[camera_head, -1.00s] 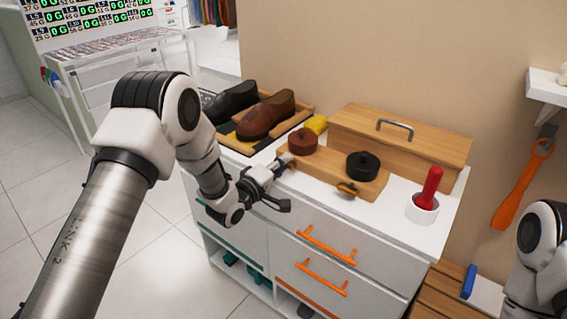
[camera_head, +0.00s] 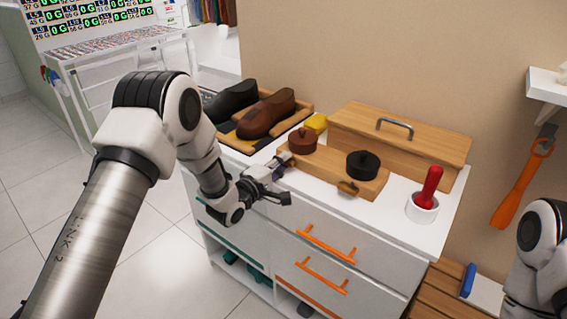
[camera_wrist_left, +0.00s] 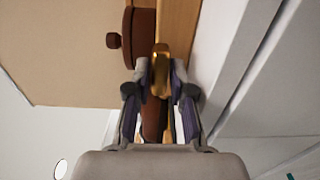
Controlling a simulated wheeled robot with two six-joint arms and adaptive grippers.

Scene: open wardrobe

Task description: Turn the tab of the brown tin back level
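The brown tin (camera_head: 303,140) stands on the left part of a wooden board; its dark red-brown side and a knob also show in the wrist view (camera_wrist_left: 142,32). Its gold tab (camera_wrist_left: 161,72) lies between the two fingertips of my left gripper (camera_head: 283,163). The fingers lean in close on both sides of the tab and appear shut on it. In the head view, the gripper hides most of this tab, so its exact tilt is unclear there. My right gripper is out of view; only part of the right arm shows at the right edge.
A black tin (camera_head: 362,165) with its own brass tab (camera_head: 347,187) stands on the same board (camera_head: 325,166). A wooden box (camera_head: 400,137) is behind, shoes on a tray (camera_head: 300,108) to the left, a red-handled tool in a white cup (camera_head: 422,209) to the right.

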